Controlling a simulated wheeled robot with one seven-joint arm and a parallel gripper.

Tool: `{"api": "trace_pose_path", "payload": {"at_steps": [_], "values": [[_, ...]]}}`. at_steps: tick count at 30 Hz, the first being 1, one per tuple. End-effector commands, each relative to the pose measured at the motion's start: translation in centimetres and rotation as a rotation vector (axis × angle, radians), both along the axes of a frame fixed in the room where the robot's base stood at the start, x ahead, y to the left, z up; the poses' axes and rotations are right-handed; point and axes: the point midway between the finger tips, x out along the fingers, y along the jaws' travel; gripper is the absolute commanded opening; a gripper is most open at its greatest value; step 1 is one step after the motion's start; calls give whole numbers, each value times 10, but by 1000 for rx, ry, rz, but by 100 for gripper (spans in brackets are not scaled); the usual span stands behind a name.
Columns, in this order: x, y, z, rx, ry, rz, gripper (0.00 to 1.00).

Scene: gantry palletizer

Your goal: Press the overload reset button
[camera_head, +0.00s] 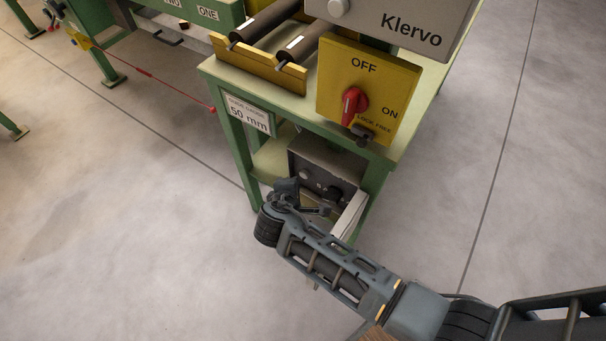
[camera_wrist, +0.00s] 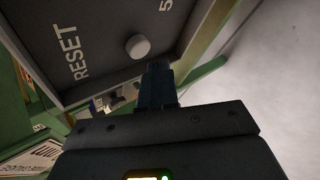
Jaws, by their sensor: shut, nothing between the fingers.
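The overload reset button (camera_wrist: 137,47) is a round light-grey button on a dark panel, with the word RESET to its left in the wrist view. The dark overload box (camera_head: 309,158) sits on the lower shelf of the green stand in the head view. My gripper (camera_wrist: 160,72) is shut and empty, its tip just below and to the right of the button in the wrist view. I cannot tell whether the tip touches the panel. In the head view my wrist (camera_head: 283,196) is in front of the box and hides part of its face and the fingertips.
Above the box is a yellow switch plate (camera_head: 388,75) with a red rotary handle (camera_head: 352,104) and a lock. Green stand legs (camera_head: 238,150) flank the shelf. White papers (camera_wrist: 35,160) lie at lower left in the wrist view. Open floor (camera_head: 110,240) surrounds the stand.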

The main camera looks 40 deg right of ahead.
Motion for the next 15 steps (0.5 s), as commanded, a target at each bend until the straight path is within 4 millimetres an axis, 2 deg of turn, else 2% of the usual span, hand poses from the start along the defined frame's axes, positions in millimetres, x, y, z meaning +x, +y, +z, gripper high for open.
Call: {"api": "trace_pose_path", "payload": {"at_steps": [15], "values": [[-13, 42, 0, 0, 0, 3, 0]]}}
